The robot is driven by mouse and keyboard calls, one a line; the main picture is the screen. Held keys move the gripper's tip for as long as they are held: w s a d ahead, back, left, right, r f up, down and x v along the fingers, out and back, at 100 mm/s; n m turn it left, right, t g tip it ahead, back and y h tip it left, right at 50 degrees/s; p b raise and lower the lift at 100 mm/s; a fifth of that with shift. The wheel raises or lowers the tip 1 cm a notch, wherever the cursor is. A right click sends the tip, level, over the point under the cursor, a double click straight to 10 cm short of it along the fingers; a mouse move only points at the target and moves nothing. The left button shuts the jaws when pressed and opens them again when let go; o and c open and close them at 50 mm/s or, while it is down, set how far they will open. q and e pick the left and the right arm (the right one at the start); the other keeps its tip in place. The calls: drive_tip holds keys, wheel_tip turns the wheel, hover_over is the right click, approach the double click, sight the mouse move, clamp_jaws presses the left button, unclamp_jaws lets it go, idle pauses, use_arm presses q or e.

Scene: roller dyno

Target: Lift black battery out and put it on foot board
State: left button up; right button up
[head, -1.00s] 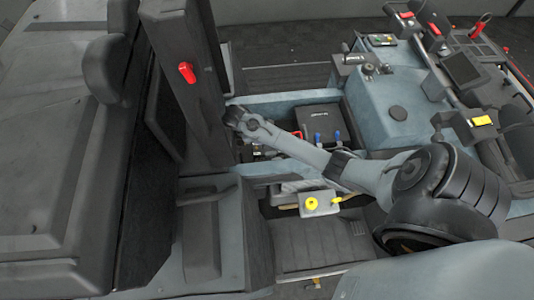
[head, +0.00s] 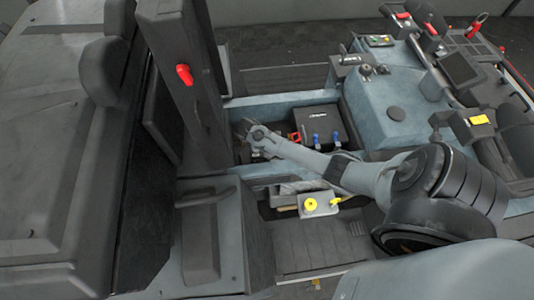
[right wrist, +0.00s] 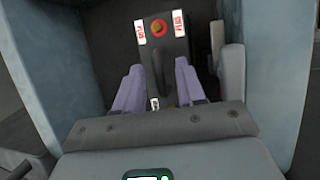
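The black battery (head: 318,122), a box with blue and red parts at its front, sits in the blue-walled compartment. My right gripper (head: 246,128) reaches into the same compartment, left of the battery and apart from it. In the right wrist view its two fingers (right wrist: 158,88) are spread, one on each side of a dark unit (right wrist: 170,55) with a red knob and white-and-red labels. I cannot tell whether they touch it. The foot board (head: 315,245) is the dark ribbed floor in front of the compartment. My left gripper is not in view.
Blue walls (head: 270,100) close in the compartment. A grey box with yellow knobs (head: 315,204) stands between it and the foot board. A dark upright post (head: 180,110) with a red handle rises at the left, and a control console (head: 395,110) stands at the right. The foot board looks clear.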

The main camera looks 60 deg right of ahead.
drive_tip(key=shift+c, duration=0.5)
clamp_jaws()
drive_tip(key=shift+r, duration=0.1)
idle(0.8)
